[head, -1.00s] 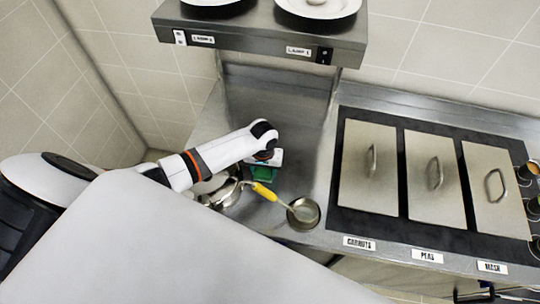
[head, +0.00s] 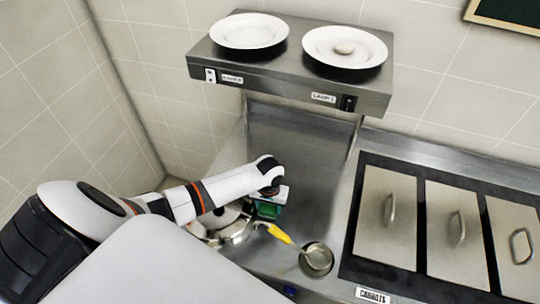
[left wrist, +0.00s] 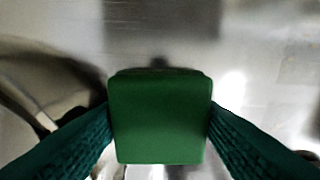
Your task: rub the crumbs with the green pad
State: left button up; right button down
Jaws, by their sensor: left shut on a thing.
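The green pad (left wrist: 160,118) is between the two fingers of my left gripper (left wrist: 160,125) in the left wrist view, with steel counter beyond it. In the head view the left gripper (head: 268,206) is over the left part of the counter, and a bit of the green pad (head: 266,211) shows below the wrist. The gripper is shut on the pad. I cannot tell whether the pad touches the counter. I cannot make out any crumbs in either view. My right gripper is not in view.
A pot (head: 232,236) stands close beside the left gripper, partly behind my arm. A yellow-handled ladle (head: 280,234) reaches to a small round steel dish (head: 317,260). Lidded bins (head: 388,222) fill the right. A shelf (head: 290,75) with two plates hangs above; the counter beneath (head: 300,150) is clear.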

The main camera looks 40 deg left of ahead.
pick_arm(q)
jog(key=shift+w+r, duration=0.1)
jog(key=shift+r, duration=2.5)
jog(key=shift+r, duration=0.1)
jog(key=shift+r, duration=1.4)
